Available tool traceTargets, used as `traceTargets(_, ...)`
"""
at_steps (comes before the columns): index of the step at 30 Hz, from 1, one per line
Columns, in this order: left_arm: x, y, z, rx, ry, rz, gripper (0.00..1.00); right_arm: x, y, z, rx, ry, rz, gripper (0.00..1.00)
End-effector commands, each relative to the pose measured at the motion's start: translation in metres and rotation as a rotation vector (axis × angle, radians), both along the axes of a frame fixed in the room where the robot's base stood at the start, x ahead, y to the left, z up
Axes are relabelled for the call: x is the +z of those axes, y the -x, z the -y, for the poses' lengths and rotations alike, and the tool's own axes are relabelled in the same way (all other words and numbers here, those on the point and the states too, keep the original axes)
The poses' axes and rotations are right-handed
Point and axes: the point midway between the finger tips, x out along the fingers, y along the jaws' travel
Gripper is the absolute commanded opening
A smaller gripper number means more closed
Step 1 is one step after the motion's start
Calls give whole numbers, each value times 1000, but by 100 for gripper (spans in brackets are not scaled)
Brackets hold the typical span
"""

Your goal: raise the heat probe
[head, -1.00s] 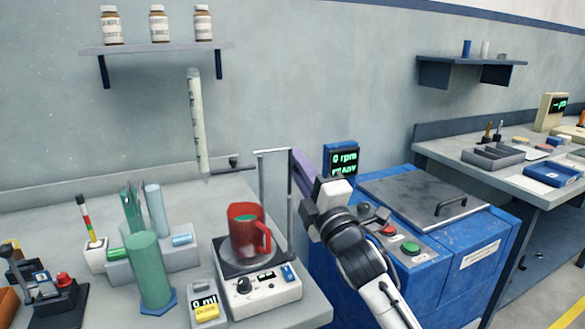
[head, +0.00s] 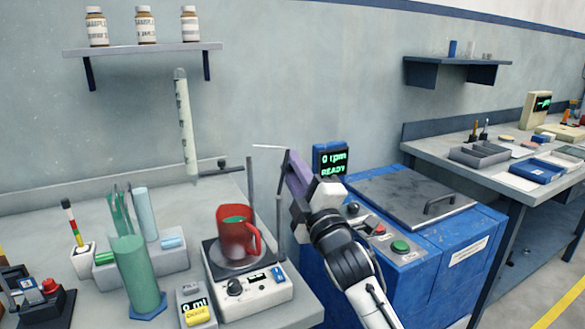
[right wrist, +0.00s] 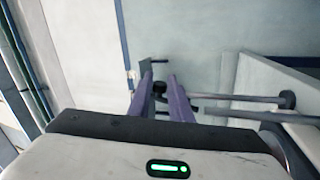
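The heat probe (head: 270,147) is a thin bar assembly beside the hot plate. Its grey crossbar shows at the fingertips. My right gripper (head: 290,157) has purple fingers at the crossbar's right end. In the right wrist view its fingers (right wrist: 160,84) stand slightly apart, with a small dark knob between them; they appear closed on it, though contact is hard to see. The fingers hide part of the probe's joint. A grey post (head: 250,190) stands behind a red mug (head: 231,232). The mug sits on the white hot plate (head: 252,288). My left gripper is out of view.
A clamped glass tube (head: 184,125) rises left of the post. A green cylinder (head: 135,272) and a tube block stand left. A blue cabinet (head: 430,260) with a display (head: 333,163) lies to the right, under my right arm. Free room is above the crossbar.

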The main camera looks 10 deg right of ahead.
Motion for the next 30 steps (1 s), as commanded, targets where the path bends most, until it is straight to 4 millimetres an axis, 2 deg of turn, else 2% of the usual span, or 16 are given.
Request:
traceTargets(3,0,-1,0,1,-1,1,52,0,0,0,0,1,-1,34)
traceTargets(14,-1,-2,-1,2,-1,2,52,-3,6,1,0,2,-1,34)
traceTargets(17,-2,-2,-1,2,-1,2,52,-8,20,4,0,3,-1,34)
traceTargets(24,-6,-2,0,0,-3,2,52,-24,65,11,0,3,-3,34)
traceTargets(30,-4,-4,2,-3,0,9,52,-30,90,16,0,1,-1,34)
